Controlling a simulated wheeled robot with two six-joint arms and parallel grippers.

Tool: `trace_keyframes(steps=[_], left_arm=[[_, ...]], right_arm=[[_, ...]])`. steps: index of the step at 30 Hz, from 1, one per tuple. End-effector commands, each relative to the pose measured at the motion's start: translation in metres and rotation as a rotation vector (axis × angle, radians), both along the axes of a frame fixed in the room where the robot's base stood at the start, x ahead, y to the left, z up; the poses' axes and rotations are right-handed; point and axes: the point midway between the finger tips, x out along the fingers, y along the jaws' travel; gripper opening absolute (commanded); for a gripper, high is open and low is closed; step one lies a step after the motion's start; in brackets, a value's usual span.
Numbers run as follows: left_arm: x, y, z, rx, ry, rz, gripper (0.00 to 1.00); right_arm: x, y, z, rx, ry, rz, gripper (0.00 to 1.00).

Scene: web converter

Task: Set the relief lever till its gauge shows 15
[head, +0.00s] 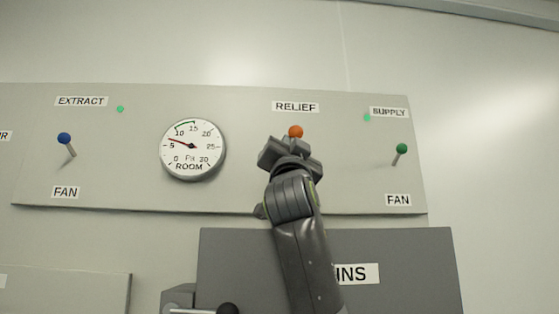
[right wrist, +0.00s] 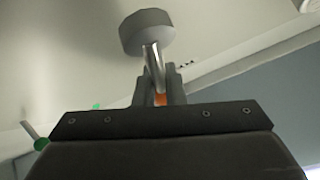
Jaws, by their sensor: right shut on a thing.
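The relief lever's orange knob (head: 295,131) shows just under the RELIEF label (head: 296,107). My right gripper (head: 292,146) is shut on the lever from below and hides most of it in the head view. In the right wrist view a bit of the orange knob (right wrist: 160,99) shows between the fingers, with the pale lever rod (right wrist: 154,65) beyond it. The round white ROOM gauge (head: 192,160) is left of the gripper. Its needle points left and slightly up, between 5 and 10, closer to 5. My left gripper is not in view.
A blue-knobbed FAN lever (head: 64,139) stands at the panel's left. A green-knobbed FAN lever (head: 402,149) stands to the right of my gripper. A dark grey box (head: 400,255) lies below the panel, with a black knob (head: 228,309) at the bottom edge.

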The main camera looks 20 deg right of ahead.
Motion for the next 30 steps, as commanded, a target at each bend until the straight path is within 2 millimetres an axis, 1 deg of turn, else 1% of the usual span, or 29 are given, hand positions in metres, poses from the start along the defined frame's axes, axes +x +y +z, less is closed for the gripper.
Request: trace_keyframes(steps=[6,12,18,30], left_arm=[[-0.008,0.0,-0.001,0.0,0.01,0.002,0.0],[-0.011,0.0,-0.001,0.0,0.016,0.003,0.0],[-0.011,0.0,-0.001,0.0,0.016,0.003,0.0],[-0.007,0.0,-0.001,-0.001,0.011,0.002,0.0]], right_arm=[[-0.003,-0.009,-0.004,0.13,-0.035,-0.001,0.0],[-0.005,-0.014,-0.007,0.207,-0.058,0.002,0.0],[-0.005,-0.017,-0.009,0.241,-0.067,0.001,0.0],[-0.005,-0.017,-0.009,0.245,-0.069,0.001,0.0]])
